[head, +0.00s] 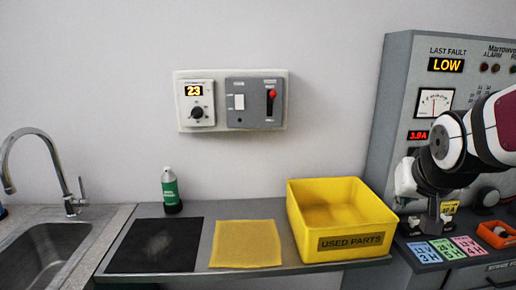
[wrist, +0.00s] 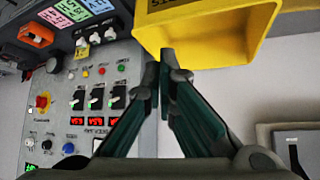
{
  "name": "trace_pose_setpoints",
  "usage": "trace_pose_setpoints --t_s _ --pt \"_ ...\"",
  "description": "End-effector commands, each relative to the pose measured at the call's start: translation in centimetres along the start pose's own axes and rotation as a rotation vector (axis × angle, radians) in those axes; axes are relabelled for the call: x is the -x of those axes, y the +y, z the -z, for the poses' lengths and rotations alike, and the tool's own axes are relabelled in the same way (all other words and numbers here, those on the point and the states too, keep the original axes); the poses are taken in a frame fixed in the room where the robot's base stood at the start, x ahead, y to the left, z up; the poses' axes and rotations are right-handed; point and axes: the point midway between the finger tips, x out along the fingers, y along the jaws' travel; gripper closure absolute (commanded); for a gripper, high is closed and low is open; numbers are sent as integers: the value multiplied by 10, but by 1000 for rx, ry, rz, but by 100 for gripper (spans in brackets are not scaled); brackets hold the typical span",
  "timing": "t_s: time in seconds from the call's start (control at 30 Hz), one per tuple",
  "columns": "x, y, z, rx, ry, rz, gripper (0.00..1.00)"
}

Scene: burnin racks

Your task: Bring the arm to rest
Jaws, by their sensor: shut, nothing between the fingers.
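My arm (head: 455,150) comes in from the right in the head view, in front of the grey burn-in cabinet (head: 395,100). In that view its end hangs over the ledge with the coloured cards, and the fingertips are hard to make out. In the wrist view my gripper (wrist: 166,62) is shut and empty, its green-padded fingers meeting at the tips. The tips show just in front of the yellow bin (wrist: 215,35); I cannot tell whether they touch it. In the head view this bin, labelled USED PARTS (head: 350,241), stands left of the arm.
Coloured cards (head: 443,249) and an orange tray (head: 497,234) lie on the cabinet ledge. A yellow cloth (head: 246,243), a dark mat (head: 155,246) and a green bottle (head: 171,192) are on the counter. A sink (head: 45,250) is at left. The wall above the counter is mostly open.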

Motion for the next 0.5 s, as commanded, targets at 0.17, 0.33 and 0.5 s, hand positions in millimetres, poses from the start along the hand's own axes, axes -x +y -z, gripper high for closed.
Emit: trace_pose_setpoints --t_s 0.17,0.33,0.5 --pt "78 -22 -68 102 -146 50 100" --pt "132 -27 -131 187 -277 105 100" --pt "160 -26 -170 239 -357 144 100"
